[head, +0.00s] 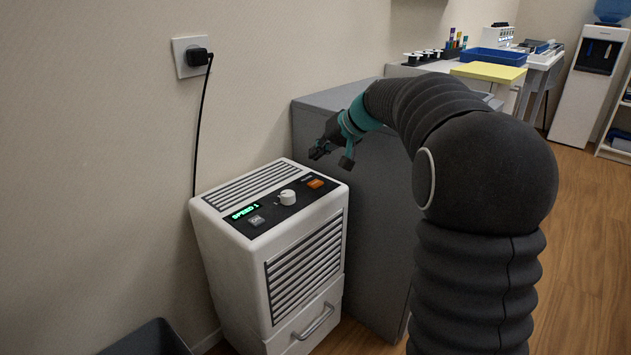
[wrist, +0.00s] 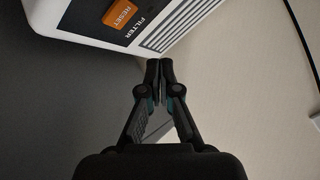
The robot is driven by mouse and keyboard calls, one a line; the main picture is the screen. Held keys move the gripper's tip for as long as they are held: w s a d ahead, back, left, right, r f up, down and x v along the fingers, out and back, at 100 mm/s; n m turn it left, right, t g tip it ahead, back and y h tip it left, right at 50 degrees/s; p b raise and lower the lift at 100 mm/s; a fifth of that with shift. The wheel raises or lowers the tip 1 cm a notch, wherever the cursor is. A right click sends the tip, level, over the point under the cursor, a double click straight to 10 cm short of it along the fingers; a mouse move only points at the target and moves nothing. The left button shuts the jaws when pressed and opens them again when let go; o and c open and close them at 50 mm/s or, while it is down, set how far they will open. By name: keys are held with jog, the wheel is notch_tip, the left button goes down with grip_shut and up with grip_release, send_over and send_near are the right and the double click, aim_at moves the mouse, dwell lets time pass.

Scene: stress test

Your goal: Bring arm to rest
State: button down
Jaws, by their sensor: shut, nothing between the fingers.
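My gripper (head: 333,152) is at the end of my arm, above the back right part of a white machine's top in the head view. In the wrist view my gripper (wrist: 160,66) has its two fingertips together, with nothing between them. The white machine (head: 305,265) stands on the floor by the wall. Its black panel has a white knob (head: 287,197), an orange button (head: 315,183) and a green display (head: 245,212) reading "SPEED 1". In the wrist view the orange button (wrist: 121,14) reads "RESET", beside the word "FILTER". The fingers appear apart from the machine.
A grey cabinet (head: 375,215) stands right behind the machine, close to my arm. A black cord runs from the wall plug (head: 197,57) down behind the machine. A dark bin (head: 150,340) is at lower left. Wooden floor (head: 580,260) is clear at right.

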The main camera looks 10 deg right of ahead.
jog(key=s+a+r+g+h+p, duration=0.1)
jog(key=s+a+r+h+p, duration=0.1)
jog(key=s, duration=0.9)
jog(key=s+a+r+h+p, duration=0.1)
jog(key=s+p, duration=0.1)
jog(key=s, duration=0.9)
jog(key=s+d+f+h+p, duration=0.1)
jog(key=s+f, duration=0.1)
jog(key=s, duration=0.7)
jog(key=s+d+f+h+p, duration=0.1)
jog(key=s+f+h, duration=0.1)
jog(key=s, duration=0.7)
jog(key=shift+d+f+n, duration=0.25)
jog(key=shift+f+n, duration=0.05)
jog(key=shift+f, duration=0.15)
